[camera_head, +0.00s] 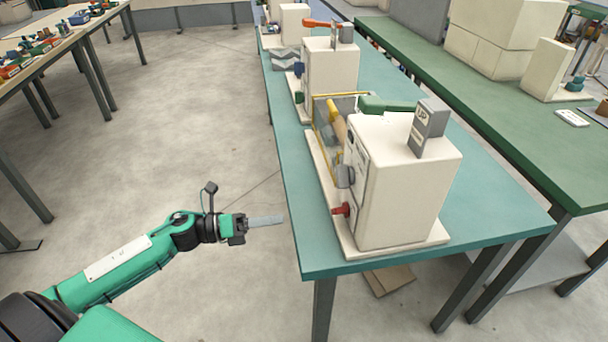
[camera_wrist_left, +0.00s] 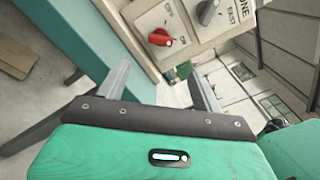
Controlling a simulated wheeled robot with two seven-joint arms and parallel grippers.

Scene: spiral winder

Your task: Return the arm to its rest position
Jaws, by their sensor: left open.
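My left gripper (camera_head: 264,221) is stretched out over the floor, just left of the teal table's near left edge. Its jaws are open and empty, and they show apart in the left wrist view (camera_wrist_left: 158,88). The nearest cream winder machine (camera_head: 400,190) stands on the teal table (camera_head: 505,215) to the right of the gripper. Its red knob (camera_head: 341,209) faces the gripper and is apart from it. The red knob (camera_wrist_left: 160,38) and a grey knob (camera_wrist_left: 207,11) also show in the wrist view. My right gripper is out of view.
More cream machines (camera_head: 331,75) stand farther back on the teal table. A green-topped table (camera_head: 480,110) is at the right. A workbench with small parts (camera_head: 60,40) is at the upper left. The floor (camera_head: 190,120) left of the teal table is clear.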

